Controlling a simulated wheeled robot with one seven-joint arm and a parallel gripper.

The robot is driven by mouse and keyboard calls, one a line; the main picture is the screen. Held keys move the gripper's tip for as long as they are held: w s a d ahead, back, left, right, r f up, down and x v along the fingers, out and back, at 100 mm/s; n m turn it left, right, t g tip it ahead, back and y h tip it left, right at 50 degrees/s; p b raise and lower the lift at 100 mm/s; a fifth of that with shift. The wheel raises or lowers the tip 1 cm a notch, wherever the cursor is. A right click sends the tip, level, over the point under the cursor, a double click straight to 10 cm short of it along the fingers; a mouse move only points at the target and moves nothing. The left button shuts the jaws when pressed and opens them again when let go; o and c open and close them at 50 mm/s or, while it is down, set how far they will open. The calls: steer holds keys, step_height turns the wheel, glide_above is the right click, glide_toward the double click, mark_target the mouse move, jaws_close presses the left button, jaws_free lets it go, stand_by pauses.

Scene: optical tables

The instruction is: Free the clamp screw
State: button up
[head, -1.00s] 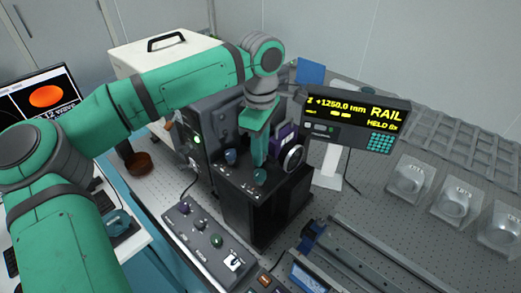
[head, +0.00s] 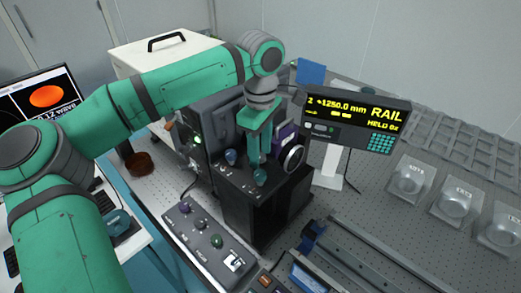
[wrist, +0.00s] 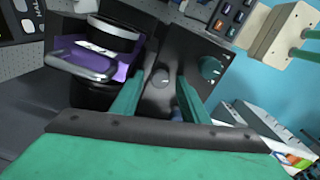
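My gripper (head: 258,160) is above the top of a black mount (head: 262,222), pointing down. In the wrist view its two green fingers (wrist: 157,100) stand apart with nothing held between them. A small grey round screw head (wrist: 160,77) on the dark plate shows in the gap, beyond the fingers. I cannot tell for certain whether it is the clamp screw. A teal knob (wrist: 210,68) sits right of the fingers; in the head view a teal knob (head: 260,177) is just below the gripper. A blue-grey knob (head: 231,157) stands to its left.
A purple-banded black cylinder (wrist: 108,45) is close left of the fingers in the wrist view. The rail display (head: 357,120) stands right of the mount. A control box with knobs (head: 208,240) lies in front, and a rail (head: 375,262) lies at front right.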

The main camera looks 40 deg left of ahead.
step_height(320, 180, up, 11)
stand_by(0.7)
steer(key=shift+f, duration=0.15)
stand_by(0.3)
